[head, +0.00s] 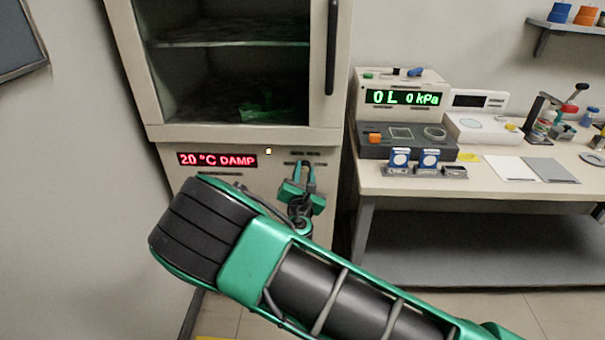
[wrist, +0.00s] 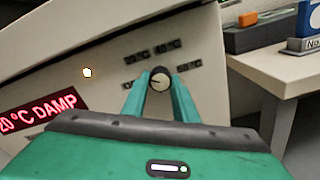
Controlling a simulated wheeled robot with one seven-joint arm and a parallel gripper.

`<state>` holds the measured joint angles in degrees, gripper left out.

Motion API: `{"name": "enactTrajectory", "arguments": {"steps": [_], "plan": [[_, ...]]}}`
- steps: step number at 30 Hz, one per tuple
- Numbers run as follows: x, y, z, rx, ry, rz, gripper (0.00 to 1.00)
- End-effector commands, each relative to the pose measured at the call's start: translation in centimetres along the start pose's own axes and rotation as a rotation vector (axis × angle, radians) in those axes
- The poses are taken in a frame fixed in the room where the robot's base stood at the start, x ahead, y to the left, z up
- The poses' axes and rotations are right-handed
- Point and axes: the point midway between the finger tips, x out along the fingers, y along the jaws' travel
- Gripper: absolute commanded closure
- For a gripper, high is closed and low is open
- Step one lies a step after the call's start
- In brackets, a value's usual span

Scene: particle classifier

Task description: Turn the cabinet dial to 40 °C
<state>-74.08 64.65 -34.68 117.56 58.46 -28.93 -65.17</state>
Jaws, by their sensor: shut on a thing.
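The cabinet (head: 225,137) stands on the left of the head view, and its red display (head: 217,160) reads "20 °C DAMP". It also shows in the wrist view (wrist: 38,112), partly cut off. The dial (wrist: 160,79) is a small round knob with a dark and light face on the cabinet's lower panel. Small temperature labels (wrist: 167,46) sit around it, too blurred to read surely. My green gripper (wrist: 160,90) has one finger on each side of the dial and is shut on it. In the head view my gripper (head: 305,172) is at the panel and hides the dial.
A small yellow light (head: 268,151) glows beside the display. The cabinet's glass door (head: 331,60) is above the panel. A table (head: 480,182) with a kPa gauge box (head: 403,98) and several instruments stands close on the right.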

Motion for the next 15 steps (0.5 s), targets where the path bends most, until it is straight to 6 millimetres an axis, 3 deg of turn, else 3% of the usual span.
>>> {"name": "enactTrajectory", "arguments": {"steps": [15], "plan": [[-0.04,0.09,-0.03,0.492,0.006,-0.001,0.96]]}}
